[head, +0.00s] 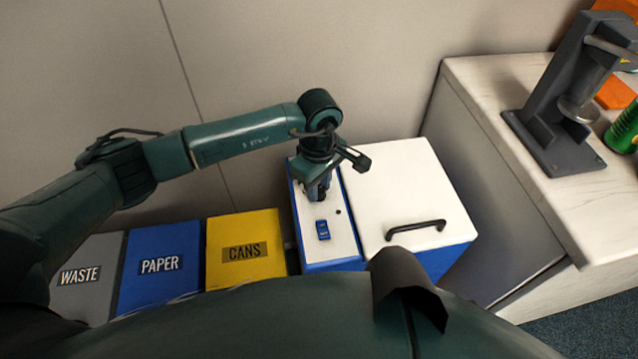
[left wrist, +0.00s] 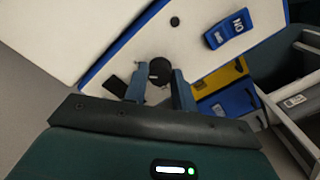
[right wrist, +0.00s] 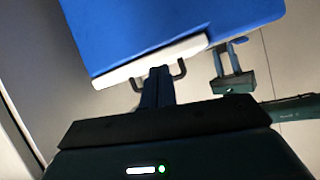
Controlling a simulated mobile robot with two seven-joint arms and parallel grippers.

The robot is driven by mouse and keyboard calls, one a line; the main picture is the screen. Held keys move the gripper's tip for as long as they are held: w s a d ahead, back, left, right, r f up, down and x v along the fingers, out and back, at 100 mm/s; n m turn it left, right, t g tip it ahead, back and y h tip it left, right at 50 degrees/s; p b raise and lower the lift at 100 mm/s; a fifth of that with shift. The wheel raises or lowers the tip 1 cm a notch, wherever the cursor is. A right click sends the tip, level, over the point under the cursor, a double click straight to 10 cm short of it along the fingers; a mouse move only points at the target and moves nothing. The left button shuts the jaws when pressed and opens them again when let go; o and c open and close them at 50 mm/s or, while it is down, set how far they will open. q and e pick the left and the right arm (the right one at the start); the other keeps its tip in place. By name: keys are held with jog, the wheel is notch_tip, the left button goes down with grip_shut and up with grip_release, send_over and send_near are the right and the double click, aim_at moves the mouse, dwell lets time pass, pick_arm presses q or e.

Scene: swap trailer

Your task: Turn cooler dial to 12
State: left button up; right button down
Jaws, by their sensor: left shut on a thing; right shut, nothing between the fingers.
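The cooler (head: 405,185) is blue with a white lid and a white control strip along its left side. The round black dial (left wrist: 160,72) shows in the left wrist view between the fingers of my left gripper (left wrist: 160,92), which is shut on it from above. In the head view my left gripper (head: 319,188) hides the dial. A small dark rectangle (left wrist: 115,86) lies beside the dial; I cannot read any number on it. My right gripper (right wrist: 157,72) is shut and empty, below the cooler's lid handle in the right wrist view.
A blue ON switch (head: 322,230) and a small black knob (head: 338,212) sit on the control strip. The lid has a black handle (head: 415,229). Grey WASTE (head: 85,275), blue PAPER (head: 160,262) and yellow CANS (head: 245,250) bins stand left. A counter (head: 500,90) stands right.

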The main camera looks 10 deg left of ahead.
pick_arm(q)
jog(key=n+b, duration=0.1)
jog(key=n, duration=0.2)
jog(key=shift+n, duration=0.3)
jog(key=shift+n+b, duration=0.35)
jog(key=shift+n, duration=1.45)
jog(key=n, duration=0.2)
jog(key=shift+n+b, duration=0.4)
jog(key=n, duration=0.4)
jog(key=shift+n, duration=2.8)
pick_arm(e)
jog(key=shift+s+d+f+t, duration=0.15)
jog(key=shift+s+d+t, duration=0.05)
jog(key=shift+d+t, duration=0.2)
jog(key=shift+a, duration=0.1)
pick_arm(q)
jog(key=o, duration=1)
